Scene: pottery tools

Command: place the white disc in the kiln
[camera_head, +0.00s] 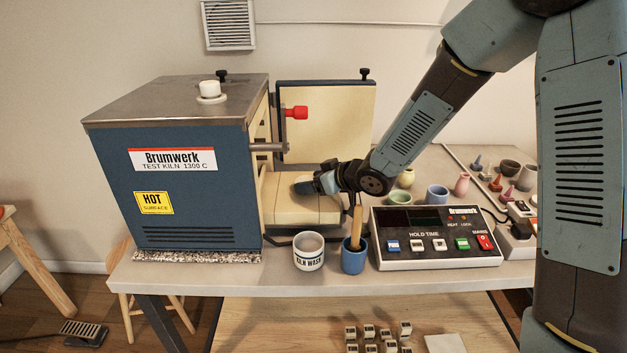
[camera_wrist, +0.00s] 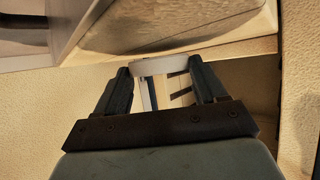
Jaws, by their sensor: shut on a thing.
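The blue kiln (camera_head: 180,215) stands on the left of the table, its opening facing right. Its cream-lined door (camera_head: 335,135) stands open behind the arm. My gripper (camera_head: 300,187) is in front of the opening, above a cream block-like ledge (camera_head: 305,210), and points left towards the kiln. In the wrist view my gripper (camera_wrist: 160,72) is shut on the white disc (camera_wrist: 165,64), held between the fingertips. Cream surfaces surround it there. The disc is hidden in the head view, and the kiln's inside hardly shows.
A kiln wash cup (camera_head: 309,254) and a blue cup (camera_head: 353,258) with a wooden-handled tool stand before the ledge. A control box (camera_head: 436,238) is to their right. Small pots, including a green one (camera_head: 400,200), stand behind it. A metal rod (camera_head: 268,147) juts out above the gripper.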

